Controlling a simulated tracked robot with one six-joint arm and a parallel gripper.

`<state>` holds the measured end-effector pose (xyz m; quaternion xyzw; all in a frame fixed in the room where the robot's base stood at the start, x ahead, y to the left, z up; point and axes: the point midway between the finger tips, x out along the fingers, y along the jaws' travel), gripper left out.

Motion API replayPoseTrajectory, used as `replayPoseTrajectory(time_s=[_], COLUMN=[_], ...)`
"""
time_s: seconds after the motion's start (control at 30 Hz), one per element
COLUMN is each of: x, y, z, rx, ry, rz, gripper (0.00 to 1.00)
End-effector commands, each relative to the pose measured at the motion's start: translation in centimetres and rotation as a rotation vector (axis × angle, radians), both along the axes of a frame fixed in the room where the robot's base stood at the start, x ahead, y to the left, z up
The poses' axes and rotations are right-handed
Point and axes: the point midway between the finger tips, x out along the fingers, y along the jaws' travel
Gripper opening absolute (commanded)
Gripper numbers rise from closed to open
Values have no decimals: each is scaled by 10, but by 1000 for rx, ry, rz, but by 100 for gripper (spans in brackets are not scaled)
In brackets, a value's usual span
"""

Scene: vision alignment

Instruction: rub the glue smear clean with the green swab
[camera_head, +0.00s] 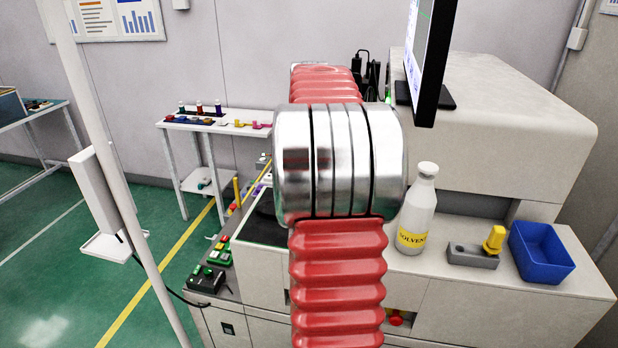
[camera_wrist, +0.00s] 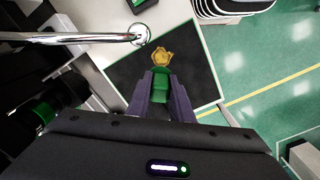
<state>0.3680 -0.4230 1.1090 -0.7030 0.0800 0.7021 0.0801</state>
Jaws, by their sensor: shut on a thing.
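In the wrist view my gripper (camera_wrist: 160,82) is shut on the green swab (camera_wrist: 160,92), whose green body shows between the two dark fingers. An amber patch that looks like the glue smear (camera_wrist: 162,56) shows just beyond the swab's end, over the black panel (camera_wrist: 118,75). I cannot tell whether the swab touches it. In the head view my red and silver arm hides the gripper, swab and smear; part of the black panel (camera_head: 262,222) shows left of the arm.
A solvent bottle (camera_head: 416,212), a grey holder (camera_head: 472,256) with a yellow-handled item (camera_head: 494,239) and a blue bin (camera_head: 541,252) stand on the right bench. A monitor (camera_head: 428,60) overhangs it. A chrome rod (camera_wrist: 90,37) crosses beside the panel in the wrist view.

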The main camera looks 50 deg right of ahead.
Motion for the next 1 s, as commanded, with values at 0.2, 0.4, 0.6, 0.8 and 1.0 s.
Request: replayPoseTrajectory(time_s=[0.2,0.4,0.6,0.8,1.0], x=[0,0,0,0,0], y=[0,0,0,0,0], z=[-16,-30,-38,-40,-40], rx=[1,1,0,0,0], ry=[1,1,0,0,0], rz=[0,0,-1,-1,-1], gripper=[2,2,2,2,2])
